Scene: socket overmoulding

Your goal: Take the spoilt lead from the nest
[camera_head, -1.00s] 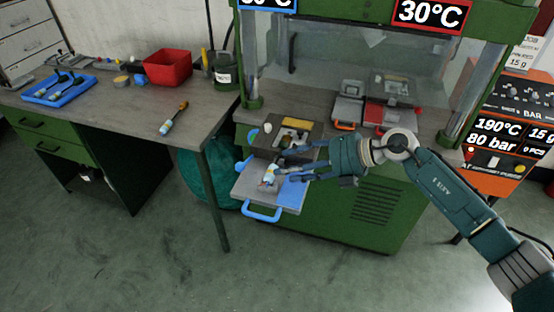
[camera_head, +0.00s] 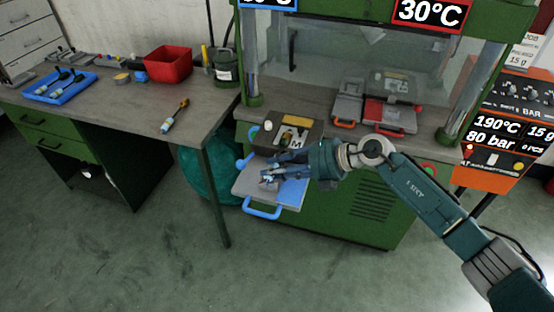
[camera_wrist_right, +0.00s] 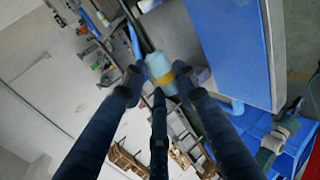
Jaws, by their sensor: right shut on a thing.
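My right gripper (camera_head: 269,172) reaches in from the right, low over the pulled-out grey tray (camera_head: 250,188) with the blue front handle. It is shut on a lead whose pale blue and yellow end (camera_wrist_right: 160,68) shows between the fingertips in the right wrist view. In the head view the fingers mostly cover the lead, so I cannot tell whether it still touches the tray. Behind the tray is a dark block (camera_head: 312,132) with a pale marked plate on top. My left gripper is not in the head view.
Another lead (camera_head: 174,115) with an orange end lies on the left bench (camera_head: 120,118). A blue tray (camera_head: 60,88) with leads and a red bin (camera_head: 168,65) stand further back. A grey and red mould (camera_head: 388,112) sits right of the dark block, under the green press frame.

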